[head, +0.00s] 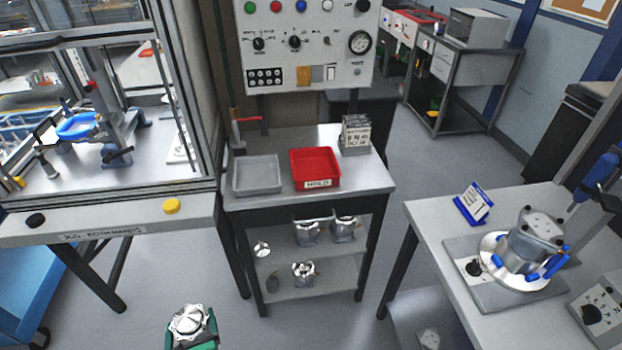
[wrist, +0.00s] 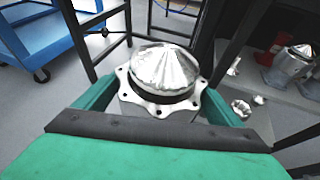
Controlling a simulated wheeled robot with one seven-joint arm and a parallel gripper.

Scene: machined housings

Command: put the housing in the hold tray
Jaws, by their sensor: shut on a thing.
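A silvery machined housing with a lobed flange and ribbed, domed top shows close up in the wrist view (wrist: 165,72). My gripper (wrist: 160,105), with green fingers, is shut on it, one finger on each side. In the head view the housing (head: 188,320) is at the bottom, left of centre, held in my gripper (head: 192,335) in front of the small table and well away from it. The red hold tray (head: 315,168), labelled HOLD, sits on that table and looks empty. The housing's underside is hidden.
Shelves below hold several metal parts (head: 304,274). A fixture bench (head: 440,225) is at the right, and a blue cart (wrist: 45,40) shows in the wrist view.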

